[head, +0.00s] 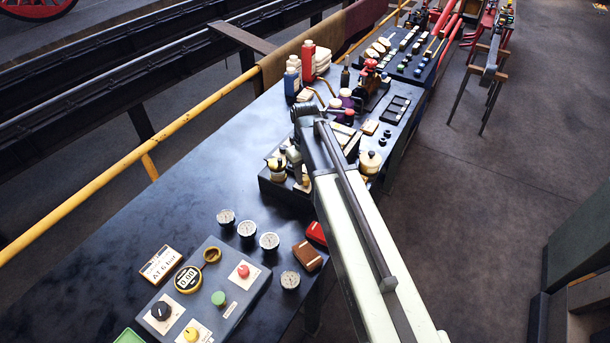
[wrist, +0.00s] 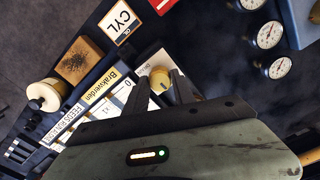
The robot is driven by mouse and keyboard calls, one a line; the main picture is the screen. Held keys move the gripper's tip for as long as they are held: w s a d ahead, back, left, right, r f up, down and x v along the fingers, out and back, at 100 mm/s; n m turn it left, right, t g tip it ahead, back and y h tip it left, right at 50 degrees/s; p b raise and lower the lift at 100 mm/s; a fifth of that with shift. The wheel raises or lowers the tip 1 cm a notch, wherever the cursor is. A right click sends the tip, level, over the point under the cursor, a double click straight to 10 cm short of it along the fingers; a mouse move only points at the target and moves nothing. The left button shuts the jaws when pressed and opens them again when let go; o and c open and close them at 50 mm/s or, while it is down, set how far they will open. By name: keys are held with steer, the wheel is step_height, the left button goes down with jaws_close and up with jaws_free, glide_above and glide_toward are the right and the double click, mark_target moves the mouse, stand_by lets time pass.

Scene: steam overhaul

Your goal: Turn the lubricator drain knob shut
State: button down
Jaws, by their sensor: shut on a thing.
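In the wrist view a small yellow knob (wrist: 160,77) with a dark mark on its face sits on a white plate whose lettering is partly hidden. It stands between the two dark fingers of my gripper (wrist: 168,88), which is shut on it. The fingers cover the knob's sides. In the head view my arm reaches over the dark lubricator base (head: 268,187) and hides the knob and the fingertips.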

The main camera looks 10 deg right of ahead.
mark_target(305, 177)
stand_by(0.3)
steer(key=c, duration=1.1)
jaws_free()
steer(key=shift+o, duration=0.2)
steer(key=shift+r, duration=0.1)
step_height(305, 177, up, 8)
steer(key=p, duration=0.8)
steer(key=shift+f, duration=0.2)
